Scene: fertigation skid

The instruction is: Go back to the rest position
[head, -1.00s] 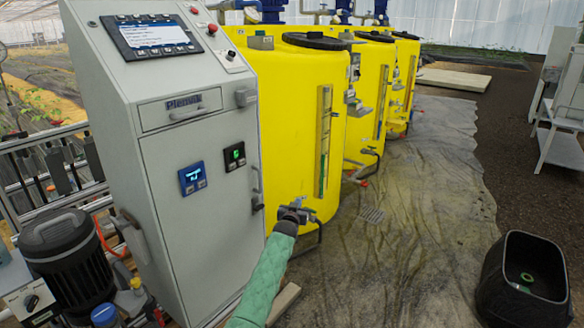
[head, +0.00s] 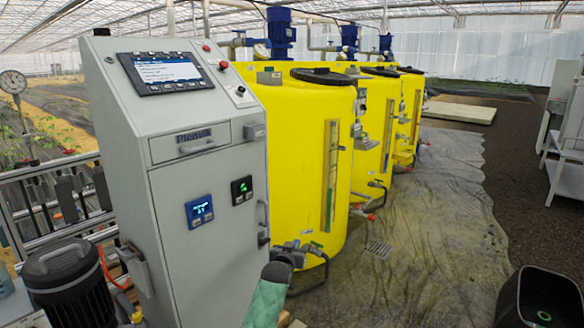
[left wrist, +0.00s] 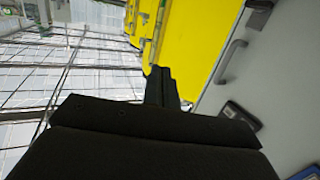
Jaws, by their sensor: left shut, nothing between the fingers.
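My left gripper (head: 280,262) is low in the middle of the head view, at the end of my green-sleeved arm. It is shut and empty. It shows in front of the pipe fittings at the foot of the nearest yellow tank (head: 290,150), to the right of the grey control cabinet (head: 180,260). I cannot tell how far it is from the fittings. In the left wrist view its dark closed fingers (left wrist: 160,88) point toward the yellow tank, with the cabinet front (left wrist: 285,80) at the right. My right gripper is not in view.
More yellow tanks (head: 410,95) stand in a row behind. A black bin (head: 540,300) stands at the lower right. A dark motor (head: 68,280) is at the lower left. The wet floor sheet (head: 430,230) between the tanks and the bin is clear.

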